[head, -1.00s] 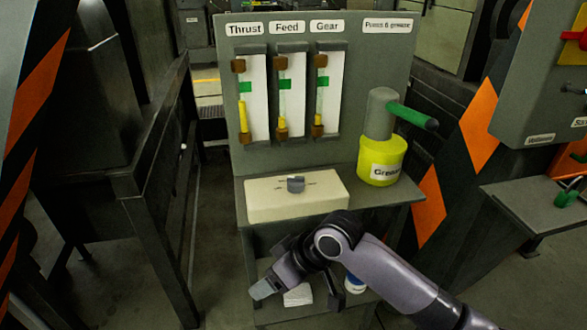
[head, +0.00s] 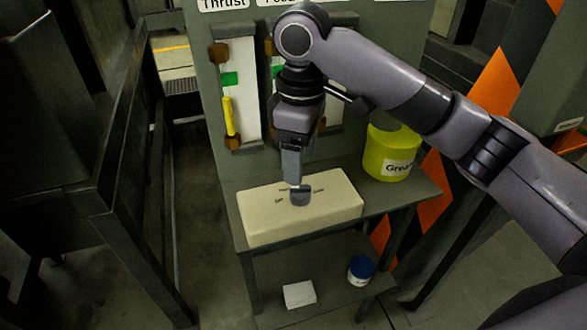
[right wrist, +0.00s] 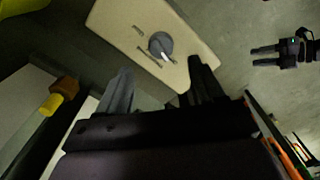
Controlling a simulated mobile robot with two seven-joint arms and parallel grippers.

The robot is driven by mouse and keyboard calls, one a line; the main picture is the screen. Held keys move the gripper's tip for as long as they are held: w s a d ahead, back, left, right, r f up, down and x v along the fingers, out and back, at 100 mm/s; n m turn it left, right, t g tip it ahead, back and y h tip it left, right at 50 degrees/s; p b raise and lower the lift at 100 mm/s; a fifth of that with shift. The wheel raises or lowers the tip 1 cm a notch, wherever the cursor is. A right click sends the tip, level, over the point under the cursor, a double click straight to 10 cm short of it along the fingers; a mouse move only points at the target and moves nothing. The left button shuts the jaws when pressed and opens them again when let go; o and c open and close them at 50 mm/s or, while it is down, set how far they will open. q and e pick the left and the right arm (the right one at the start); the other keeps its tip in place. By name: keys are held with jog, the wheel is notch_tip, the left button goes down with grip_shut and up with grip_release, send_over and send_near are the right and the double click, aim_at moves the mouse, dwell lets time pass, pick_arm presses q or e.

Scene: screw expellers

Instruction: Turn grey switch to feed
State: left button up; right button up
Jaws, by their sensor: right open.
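The grey switch (head: 300,196) is a round knob on top of a cream box (head: 260,225) on the bench. It also shows in the right wrist view (right wrist: 160,44), with a pale pointer line and dark marks beside it, too small to read. My right gripper (head: 292,180) points down just above the switch in the head view. In the right wrist view its two fingers (right wrist: 160,68) are apart and empty, with the switch beyond the tips, between their lines. What seems to be my left gripper (right wrist: 265,57) shows at the right of that view, two fingers apart.
A yellow grease pot (head: 390,152) stands right of the box. Behind are gauges, one with a yellow float (head: 229,116); my right arm hides others. A blue-lidded jar (head: 361,270) and a white block (head: 299,295) sit on the lower shelf.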

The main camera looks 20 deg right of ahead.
aim_at(300, 193)
jog(key=shift+s+f, duration=0.1)
jog(key=shift+f, duration=3.45)
jog(key=c, duration=1.1)
